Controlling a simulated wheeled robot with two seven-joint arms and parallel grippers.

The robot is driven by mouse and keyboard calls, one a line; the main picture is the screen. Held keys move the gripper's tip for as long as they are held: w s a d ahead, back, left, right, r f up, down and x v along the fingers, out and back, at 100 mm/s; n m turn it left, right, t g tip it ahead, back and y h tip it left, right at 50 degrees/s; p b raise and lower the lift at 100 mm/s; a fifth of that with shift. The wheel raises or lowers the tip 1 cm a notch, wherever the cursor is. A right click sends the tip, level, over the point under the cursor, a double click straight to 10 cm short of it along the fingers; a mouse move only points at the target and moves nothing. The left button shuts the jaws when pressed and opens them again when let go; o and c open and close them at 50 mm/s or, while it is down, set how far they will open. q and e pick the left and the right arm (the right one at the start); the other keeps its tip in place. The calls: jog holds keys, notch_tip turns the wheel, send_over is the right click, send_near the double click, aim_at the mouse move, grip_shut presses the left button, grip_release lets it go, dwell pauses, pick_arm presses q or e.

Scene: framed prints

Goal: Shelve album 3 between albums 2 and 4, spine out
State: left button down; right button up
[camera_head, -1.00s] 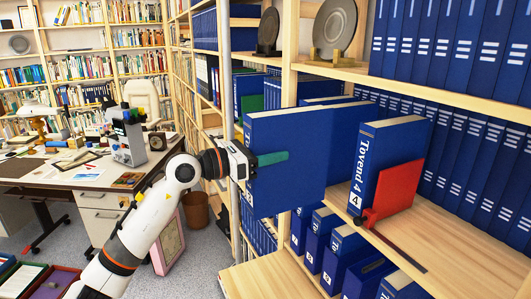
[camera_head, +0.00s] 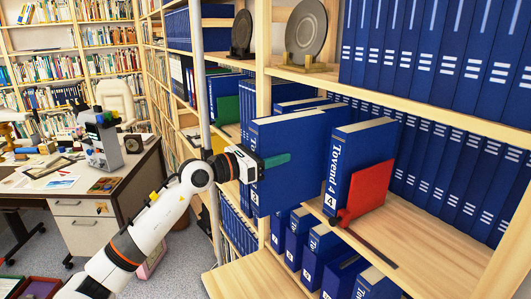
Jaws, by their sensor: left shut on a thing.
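My left gripper (camera_head: 262,164) is shut on a large blue album (camera_head: 295,155), with a dark green finger across the album's broad face. The album is upright, and white lettering shows on its narrow spine at the left. It is at the shelf front, left of the blue album marked Tovend 4 (camera_head: 343,160), with a gap between their near edges. Tovend 4 stands upright with its spine out, and a red bookend (camera_head: 366,190) is at its right. Blue volumes (camera_head: 300,103) show partly behind the held album; I cannot read which is album 2. My right gripper is not in view.
The shelf board (camera_head: 410,255) is bare right of the bookend, except for its dark base strip. A grey post (camera_head: 197,75) and a wooden upright (camera_head: 262,60) stand left of the bay. Numbered blue albums (camera_head: 318,250) fill the shelf below. A desk (camera_head: 80,190) is at left.

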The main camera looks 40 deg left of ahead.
aim_at(314, 145)
pick_arm(q)
jog(key=shift+p+x, duration=1.05)
jog(key=shift+x, duration=1.45)
jog(key=shift+p+x, duration=0.5)
jog(key=shift+x, duration=3.45)
jog(key=shift+w+d+f+b, duration=0.25)
jog(key=shift+w+f, duration=0.05)
jog(key=shift+w, duration=0.45)
jog(key=shift+w+d+f+b, duration=0.25)
jog(key=shift+w+f, duration=0.05)
jog(key=shift+w, duration=0.4)
jog(key=shift+w+d+f+b, duration=0.25)
jog(key=shift+w+f, duration=0.05)
jog(key=shift+w, duration=0.45)
